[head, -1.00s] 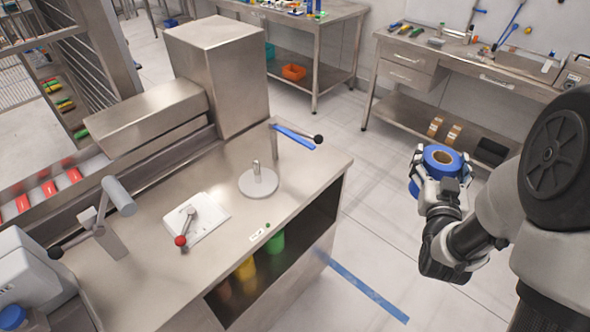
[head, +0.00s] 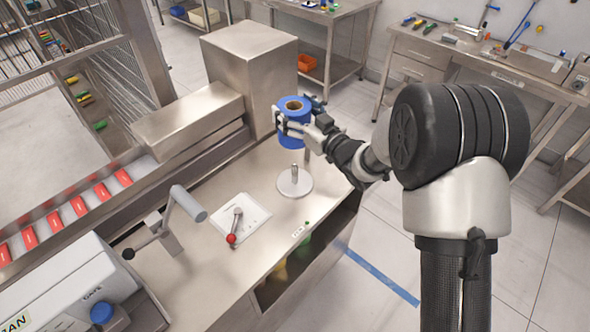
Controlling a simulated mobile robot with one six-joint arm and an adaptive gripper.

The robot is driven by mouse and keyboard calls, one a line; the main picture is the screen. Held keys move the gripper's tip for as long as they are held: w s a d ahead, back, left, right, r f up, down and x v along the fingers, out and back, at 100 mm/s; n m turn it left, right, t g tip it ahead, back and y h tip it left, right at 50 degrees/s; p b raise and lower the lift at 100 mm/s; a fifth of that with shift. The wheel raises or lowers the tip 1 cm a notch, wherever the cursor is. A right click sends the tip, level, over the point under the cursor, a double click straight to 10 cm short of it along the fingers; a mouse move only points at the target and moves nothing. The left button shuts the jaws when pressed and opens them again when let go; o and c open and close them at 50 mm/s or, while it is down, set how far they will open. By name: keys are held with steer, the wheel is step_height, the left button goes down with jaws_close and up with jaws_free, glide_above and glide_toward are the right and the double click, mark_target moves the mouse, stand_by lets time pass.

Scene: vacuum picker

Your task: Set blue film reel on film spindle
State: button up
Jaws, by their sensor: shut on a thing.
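The blue film reel (head: 291,106) is a thick blue roll with a brown core hole on top. My gripper (head: 292,128) is shut around its side and holds it roughly upright. In the head view the reel shows just above the film spindle (head: 295,174), apart from it. The spindle is a short metal post on a round pale base (head: 294,185), standing on the steel counter. Its post and base are uncovered. The exact height of the reel over the post is hard to judge.
A white plate with a red-knobbed lever (head: 232,238) lies left of the spindle on the steel counter (head: 262,262). A grey-headed lever (head: 188,203) stands further left. A tall steel box (head: 248,75) rises behind the spindle. Red packs (head: 79,206) line a conveyor at left.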

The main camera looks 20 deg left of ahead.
mark_target(295, 164)
step_height(295, 164, down, 18)
steer(key=b, duration=0.3)
steer(key=shift+f, duration=0.25)
steer(key=shift+f+b, duration=0.15)
steer(key=shift+b, duration=0.15)
steer(key=o, duration=1.5)
steer(key=shift+f, duration=0.1)
steer(key=shift+d+r, duration=0.1)
steer(key=shift+r, duration=0.15)
steer(key=p+v, duration=0.1)
steer(key=v, duration=1.1)
steer(key=shift+p, duration=0.35)
